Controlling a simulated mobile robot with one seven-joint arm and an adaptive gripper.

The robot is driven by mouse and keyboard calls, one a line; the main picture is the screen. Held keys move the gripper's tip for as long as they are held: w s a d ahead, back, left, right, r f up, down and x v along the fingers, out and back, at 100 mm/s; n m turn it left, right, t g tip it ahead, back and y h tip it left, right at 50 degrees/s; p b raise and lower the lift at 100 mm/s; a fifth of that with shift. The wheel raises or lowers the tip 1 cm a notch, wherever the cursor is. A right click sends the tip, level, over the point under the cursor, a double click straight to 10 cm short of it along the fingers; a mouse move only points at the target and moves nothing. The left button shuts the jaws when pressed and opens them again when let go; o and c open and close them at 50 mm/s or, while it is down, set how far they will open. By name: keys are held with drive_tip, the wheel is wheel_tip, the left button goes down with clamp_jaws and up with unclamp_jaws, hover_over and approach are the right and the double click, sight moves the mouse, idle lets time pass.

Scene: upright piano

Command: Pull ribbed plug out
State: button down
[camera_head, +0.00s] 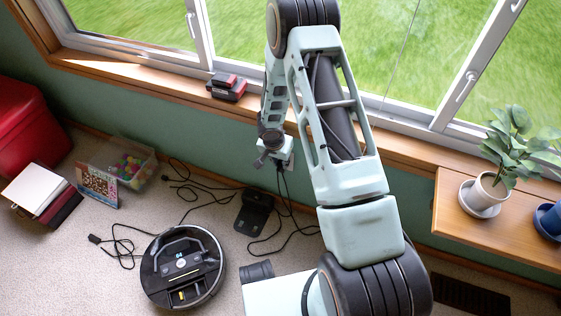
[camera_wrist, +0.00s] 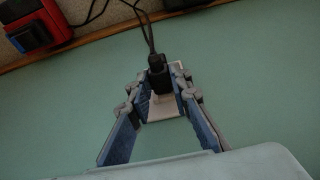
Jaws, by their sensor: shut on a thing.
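A black plug (camera_wrist: 157,72) sits at a white outlet plate (camera_wrist: 165,105) on the green wall in the wrist view. My gripper (camera_wrist: 160,90) has its two blue-padded fingers on either side of the plug, close to the plate, and is shut on it. Dark cords (camera_wrist: 149,32) run from the plug area toward the top of that view. In the head view, my gripper (camera_head: 271,141) is at the wall below the window sill, beside the pale outlet (camera_head: 287,160). The plug is hidden there, and its ribs are too small to make out.
A robot vacuum (camera_head: 183,266) and a black dock (camera_head: 254,212) are on the carpet among loose cords. A red and black device (camera_head: 227,87) rests on the sill. A potted plant (camera_head: 490,190) stands on the wooden shelf at right. A clear bin (camera_head: 130,162) stands left.

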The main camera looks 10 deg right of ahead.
drive_tip(key=shift+s+a+b, duration=0.55)
drive_tip(key=shift+s+b, duration=0.35)
drive_tip(key=shift+b, duration=0.6)
drive_tip(key=s+p+v, duration=0.1)
drive_tip(key=v, duration=0.5)
drive_tip(key=shift+a+r, duration=0.15)
drive_tip(key=shift+a, duration=0.25)
idle(0.7)
drive_tip(key=shift+s, duration=0.1)
